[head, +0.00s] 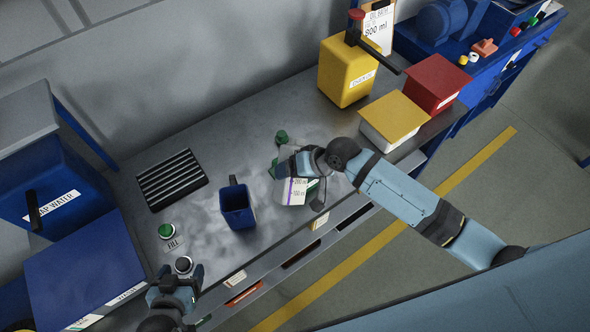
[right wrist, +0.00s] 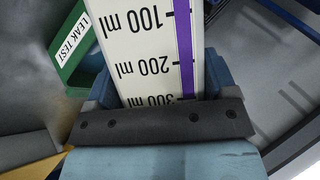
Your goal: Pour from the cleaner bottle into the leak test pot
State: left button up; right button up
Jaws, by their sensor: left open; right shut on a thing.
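My right gripper (head: 303,165) is shut on a white container with an ml scale and a purple stripe, which I take for the cleaner bottle (head: 295,192). It looks upright in the head view; its scale fills the middle of the right wrist view (right wrist: 150,50). The leak test pot (right wrist: 85,50) is green with a white LEAK TEST label, close beside the bottle in the right wrist view. In the head view my right gripper mostly hides it.
A blue mug-like container (head: 238,207), a slotted black rack (head: 171,180) and a green FILL button (head: 166,231) are left of the bottle. A small green object (head: 281,137) lies behind it. Yellow (head: 346,70) and red (head: 436,83) containers stand right. Bare bench (head: 240,140) lies behind the mug.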

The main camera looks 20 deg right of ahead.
jog(key=shift+s+a+f+m+g+y, duration=0.1)
jog(key=shift+s+f+m+g+y, duration=0.2)
jog(key=shift+g, duration=0.5)
dwell(0.4)
jog(key=shift+f+m+g+y, duration=0.5)
jog(key=shift+f+m+g, duration=0.1)
jog(key=shift+f+g, duration=0.35)
dwell(1.3)
jog(key=shift+r, duration=0.1)
